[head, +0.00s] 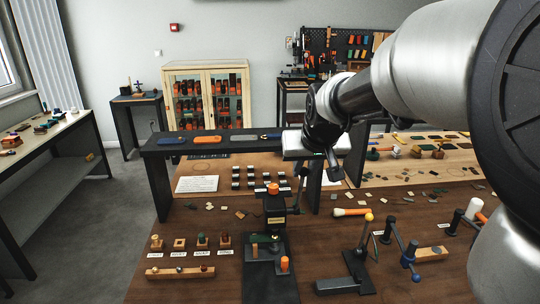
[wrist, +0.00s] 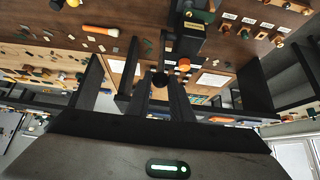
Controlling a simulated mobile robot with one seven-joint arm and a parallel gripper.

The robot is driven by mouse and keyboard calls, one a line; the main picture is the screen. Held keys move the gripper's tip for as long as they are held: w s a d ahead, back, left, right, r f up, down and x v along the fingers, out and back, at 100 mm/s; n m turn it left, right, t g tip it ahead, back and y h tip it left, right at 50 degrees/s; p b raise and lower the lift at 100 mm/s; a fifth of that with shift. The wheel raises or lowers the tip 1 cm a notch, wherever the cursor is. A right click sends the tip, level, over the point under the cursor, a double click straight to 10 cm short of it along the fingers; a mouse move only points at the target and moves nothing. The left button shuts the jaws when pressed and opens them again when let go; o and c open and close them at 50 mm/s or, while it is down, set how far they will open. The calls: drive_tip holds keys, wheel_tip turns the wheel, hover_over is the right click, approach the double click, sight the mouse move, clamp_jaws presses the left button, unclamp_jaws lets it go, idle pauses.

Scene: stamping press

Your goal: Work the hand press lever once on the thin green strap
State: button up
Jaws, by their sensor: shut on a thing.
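The hand press (head: 277,207) is a dark upright body with a yellow label and an orange top, on a black base. The thin green strap (head: 262,239) lies at the press foot; a green patch (wrist: 200,15) shows there in the wrist view. A slim dark lever (head: 298,188) rises on the right side of the press. My gripper (head: 306,171) is above and right of the press. In the wrist view my gripper (wrist: 160,82) is shut on the lever's dark round knob (wrist: 160,78). The fingers hide part of the knob.
A black raised shelf (head: 225,143) with coloured items stands behind the press. A bending tool with a yellow ball (head: 369,217) and a blue-knobbed clamp (head: 409,258) stand to the right. Small labelled pieces (head: 179,242) sit at left.

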drive_tip(key=shift+w+r, duration=0.15)
drive_tip(key=shift+w+r, duration=0.15)
drive_tip(key=shift+w, duration=0.2)
drive_tip(key=o, duration=1.2)
drive_tip(key=shift+s, duration=0.1)
drive_tip(key=v, duration=1.7)
drive_tip(key=shift+g, duration=0.9)
drive_tip(key=s+f, duration=0.4)
drive_tip(key=s, duration=0.1)
drive_tip(key=s+f+p, duration=0.1)
drive_tip(key=s+f, duration=0.3)
drive_tip(key=s, duration=0.2)
drive_tip(key=s+f+p, duration=0.1)
drive_tip(key=s+f, duration=0.4)
drive_tip(key=s, duration=0.1)
drive_tip(key=shift+s, duration=0.2)
